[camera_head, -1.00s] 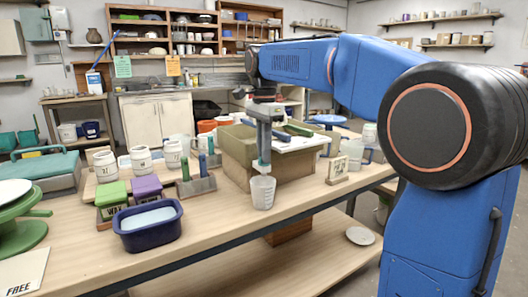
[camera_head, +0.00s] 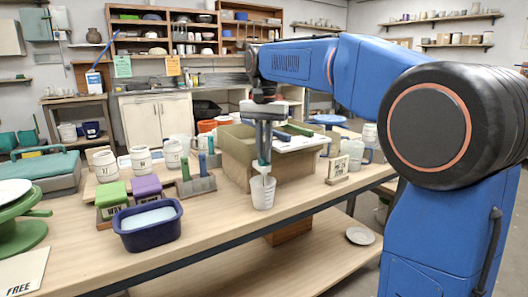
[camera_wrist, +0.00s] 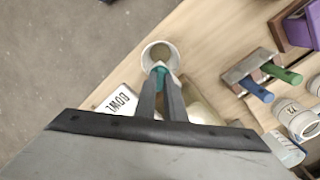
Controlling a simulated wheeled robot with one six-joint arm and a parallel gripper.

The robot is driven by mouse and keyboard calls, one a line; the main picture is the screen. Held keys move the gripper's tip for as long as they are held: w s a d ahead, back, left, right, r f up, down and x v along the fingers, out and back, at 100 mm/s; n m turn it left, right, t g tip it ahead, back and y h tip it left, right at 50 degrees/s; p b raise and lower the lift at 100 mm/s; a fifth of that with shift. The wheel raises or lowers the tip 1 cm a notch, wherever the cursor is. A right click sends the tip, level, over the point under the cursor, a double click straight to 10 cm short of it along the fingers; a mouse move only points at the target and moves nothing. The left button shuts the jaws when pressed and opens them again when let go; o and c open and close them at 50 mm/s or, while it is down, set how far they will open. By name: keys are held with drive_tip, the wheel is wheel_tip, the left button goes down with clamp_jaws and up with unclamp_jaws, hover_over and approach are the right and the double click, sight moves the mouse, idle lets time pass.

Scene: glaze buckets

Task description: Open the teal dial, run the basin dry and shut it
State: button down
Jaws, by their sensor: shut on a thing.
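The teal dial (camera_head: 262,163) is small and sits low on the front of the olive basin (camera_head: 235,145), just above a clear measuring cup (camera_head: 263,196). My gripper (camera_head: 263,158) points down and its fingers are closed on the dial. In the wrist view the teal dial (camera_wrist: 159,70) shows between the fingertips, with the cup's round mouth (camera_wrist: 160,52) just beyond. A pale streak shows at the cup's mouth in the head view; I cannot tell whether it is liquid or a spout. The basin's inside and its liquid level are hidden.
A navy tub (camera_head: 148,224) of pale liquid stands at the front left. Green and purple blocks (camera_head: 147,188), numbered white jars (camera_head: 141,158) and a tool rack (camera_head: 196,186) stand left of the cup. A lettered sign (camera_head: 338,170) stands to the right.

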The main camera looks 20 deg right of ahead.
drive_tip(key=n, duration=0.7)
idle(0.6)
drive_tip(key=c, duration=1.8)
unclamp_jaws()
drive_tip(key=shift+c, duration=0.2)
wheel_tip(320, 180, up, 17)
drive_tip(key=shift+r, duration=0.2)
